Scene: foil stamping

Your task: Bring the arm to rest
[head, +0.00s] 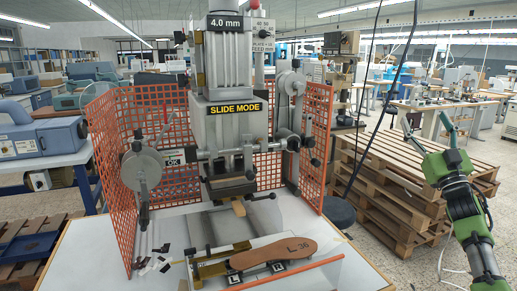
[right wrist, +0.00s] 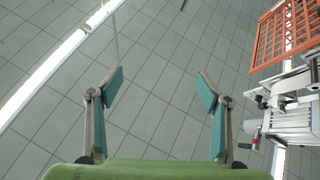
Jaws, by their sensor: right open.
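My right arm comes in at the right edge of the head view. Its right gripper (head: 430,125) is raised in the air to the right of the stamping machine, in front of the stacked wooden pallets in the picture. My left gripper does not show in either view.
The stamping machine (head: 232,130) stands on a white table (head: 335,268) inside an orange mesh guard (head: 108,165). A brown insole (head: 272,253) marked "L 36" lies on the fixture at its front. Wooden pallets (head: 395,180) are stacked to the right.

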